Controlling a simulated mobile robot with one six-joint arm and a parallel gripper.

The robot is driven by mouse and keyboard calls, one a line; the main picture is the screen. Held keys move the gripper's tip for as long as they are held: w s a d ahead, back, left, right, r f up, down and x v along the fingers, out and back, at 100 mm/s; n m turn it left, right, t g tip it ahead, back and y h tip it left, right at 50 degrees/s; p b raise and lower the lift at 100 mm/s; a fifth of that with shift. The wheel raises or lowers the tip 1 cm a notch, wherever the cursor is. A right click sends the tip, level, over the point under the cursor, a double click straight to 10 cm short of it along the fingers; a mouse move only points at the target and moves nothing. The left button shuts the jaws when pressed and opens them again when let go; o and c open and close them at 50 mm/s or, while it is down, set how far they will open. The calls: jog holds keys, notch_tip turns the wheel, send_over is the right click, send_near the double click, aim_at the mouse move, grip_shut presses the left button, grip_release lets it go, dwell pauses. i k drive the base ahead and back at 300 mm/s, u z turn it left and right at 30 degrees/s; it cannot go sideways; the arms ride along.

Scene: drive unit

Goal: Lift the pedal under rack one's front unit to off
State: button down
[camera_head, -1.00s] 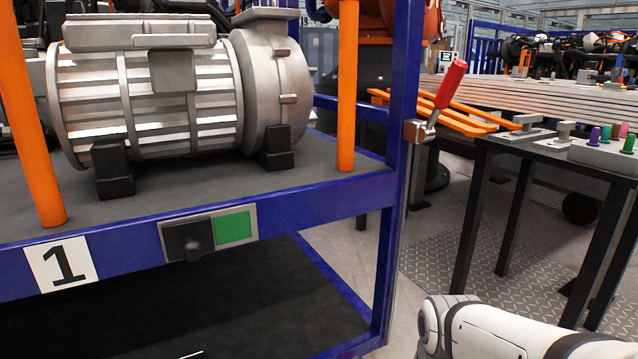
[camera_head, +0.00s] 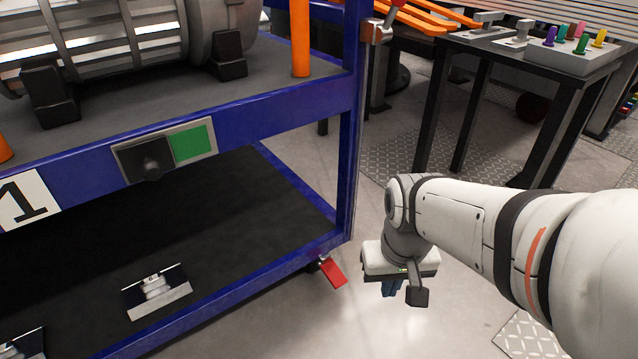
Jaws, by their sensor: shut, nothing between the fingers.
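Rack one (camera_head: 300,118) is a blue-framed rack at the left, with a white plate marked 1 (camera_head: 25,202). A red pedal (camera_head: 333,272) sticks out under its lower near corner, just above the floor, and slants down to the right. The unit it belongs to is mostly hidden under the lower frame. My gripper (camera_head: 390,289) hangs over the floor to the right of the pedal, apart from it, pointing down. Its fingers are small in view and shut, with nothing in them.
The lower shelf holds small metal parts (camera_head: 157,290). A black table (camera_head: 500,50) stands behind my arm. The floor (camera_head: 300,325) before the pedal is clear.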

aim_at(330, 269)
jog(key=z, duration=1.35)
jog(key=k, duration=1.25)
jog(key=u, duration=0.55)
jog(key=i, duration=0.5)
jog(key=u, duration=0.1)
